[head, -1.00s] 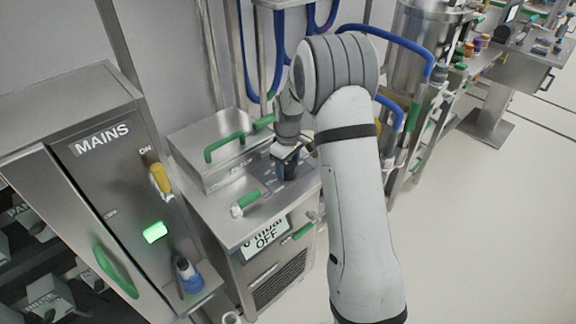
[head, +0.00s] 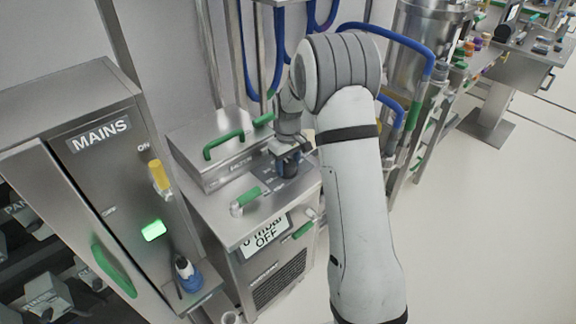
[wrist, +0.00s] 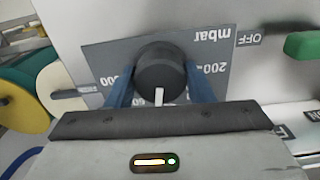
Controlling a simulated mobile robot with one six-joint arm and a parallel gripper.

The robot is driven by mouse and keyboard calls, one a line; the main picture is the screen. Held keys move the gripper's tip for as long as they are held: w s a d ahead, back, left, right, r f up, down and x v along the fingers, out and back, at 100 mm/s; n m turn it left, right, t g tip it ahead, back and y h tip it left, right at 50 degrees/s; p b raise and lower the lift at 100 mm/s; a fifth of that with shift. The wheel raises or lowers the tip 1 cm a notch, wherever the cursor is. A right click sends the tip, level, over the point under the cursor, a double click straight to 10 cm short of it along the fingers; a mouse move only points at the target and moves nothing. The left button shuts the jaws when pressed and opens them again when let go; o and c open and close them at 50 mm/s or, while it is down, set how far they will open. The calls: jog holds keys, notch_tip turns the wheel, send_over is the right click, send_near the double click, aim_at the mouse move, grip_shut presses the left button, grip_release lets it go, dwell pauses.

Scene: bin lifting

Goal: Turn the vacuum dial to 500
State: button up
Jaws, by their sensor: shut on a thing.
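The vacuum dial is a dark round knob (wrist: 160,72) with a white pointer mark, on a grey plate (wrist: 110,58) lettered "mbar", which appears upside down in the wrist view. The pointer faces the palm of my gripper. "200" shows right of the knob; figures to the left and below are partly covered by my fingers. My gripper (wrist: 160,88) has its blue fingers on either side of the knob, shut on it. In the head view my gripper (head: 288,165) is at the top of the steel cabinet (head: 205,215), hiding the dial. The cabinet's display (head: 266,237) reads 0 mbar, OFF.
A green-handled lid (head: 222,145) lies behind, and a green lever (head: 247,198) is in front on the cabinet. The MAINS box (head: 100,140), with a yellow handle (head: 159,177) and lit green lamp (head: 153,231), stands left. Blue hoses (head: 400,45) run behind. Floor at right is clear.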

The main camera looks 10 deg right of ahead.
aim_at(288, 163)
jog(key=m+b, duration=0.1)
jog(key=m, duration=0.3)
jog(key=shift+w+m, duration=0.1)
jog(key=shift+m, duration=0.3)
jog(key=shift+r, duration=0.1)
dwell(0.3)
jog(key=o, duration=1)
jog(key=shift+r+b, duration=0.45)
jog(key=shift+r, duration=3.4)
